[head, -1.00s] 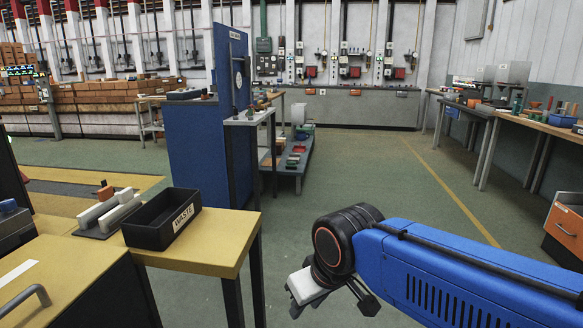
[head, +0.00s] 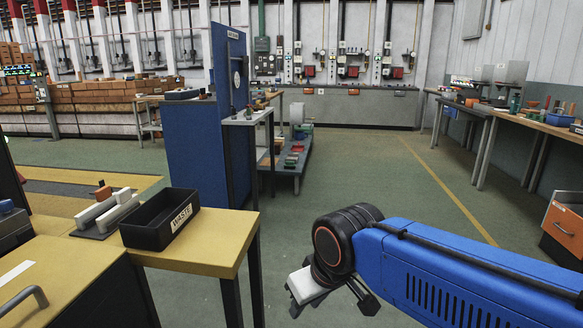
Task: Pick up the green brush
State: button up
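I cannot make out a green brush for certain. A small green upright thing (head: 515,103) stands on the long workbench at the right, too small to tell what it is. My gripper (head: 333,307) hangs at the end of my blue arm in the lower middle, above the floor. Its two dark fingers are spread apart, and nothing shows between them. It is well away from the benches.
A black waste bin (head: 160,232) sits on the yellow-topped table (head: 222,235) at the near left, beside pale blocks. A blue panel (head: 196,150) stands behind. The workbench (head: 537,122) runs along the right wall. The green floor (head: 385,180) between is clear.

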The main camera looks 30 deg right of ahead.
aim_at(289, 165)
jog(key=z, duration=1.1)
jog(key=i+z, duration=0.1)
jog(key=i, duration=4.7)
jog(key=i+u, duration=0.15)
jog(key=i, duration=0.25)
jog(key=i+l+u, duration=0.2)
jog(key=i, duration=0.2)
jog(key=i+l+u, duration=0.15)
jog(key=i, duration=0.25)
jog(key=u, duration=1.1)
